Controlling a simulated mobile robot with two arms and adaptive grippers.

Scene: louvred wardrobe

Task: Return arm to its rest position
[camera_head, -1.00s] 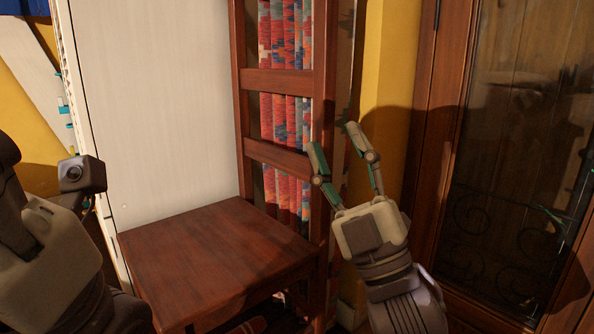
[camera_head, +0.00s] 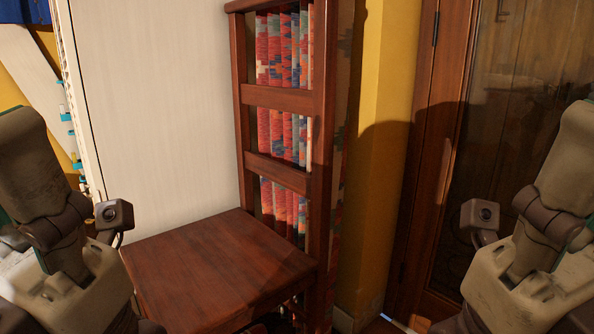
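My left arm and gripper (camera_head: 75,285) fill the lower left corner, with a small wrist camera on the inner side. My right arm and gripper (camera_head: 540,285) fill the lower right corner in a near mirror-image pose. No fingertips can be made out clearly on either side, so I cannot tell whether they are open or shut. I see no object held in either one.
A dark wooden chair (camera_head: 220,265) stands between my arms, in front of a white panel (camera_head: 155,110). A patterned red and blue textile (camera_head: 285,125) shows behind its back. A wood-framed glass door (camera_head: 500,110) is at right, beside a yellow wall (camera_head: 390,90).

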